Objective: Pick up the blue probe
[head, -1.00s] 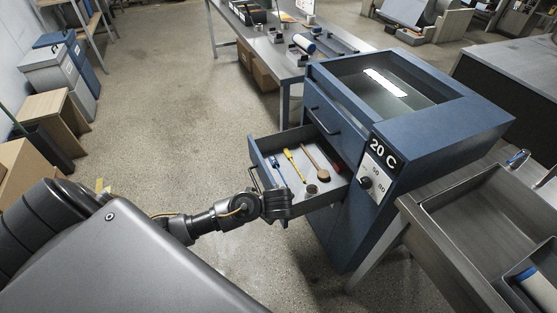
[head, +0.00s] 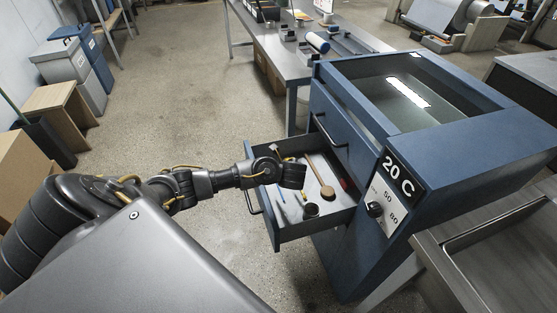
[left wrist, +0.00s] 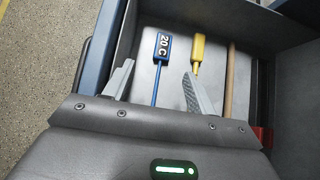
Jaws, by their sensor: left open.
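The blue probe (left wrist: 163,47) lies in the open drawer, with a blue head marked 20 C and a thin blue shaft running toward my gripper. In the head view my left arm mostly hides it. My left gripper (left wrist: 158,80) is open and empty above the drawer, and the probe shows between its two fingers in the left wrist view. In the head view this gripper (head: 292,174) is over the back left part of the drawer. I cannot tell its exact height above the probe. My right gripper is not in view.
The drawer (head: 318,231) juts from a blue cabinet (head: 345,110) marked 20 C. A yellow tool (left wrist: 198,50) lies close right of the probe.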

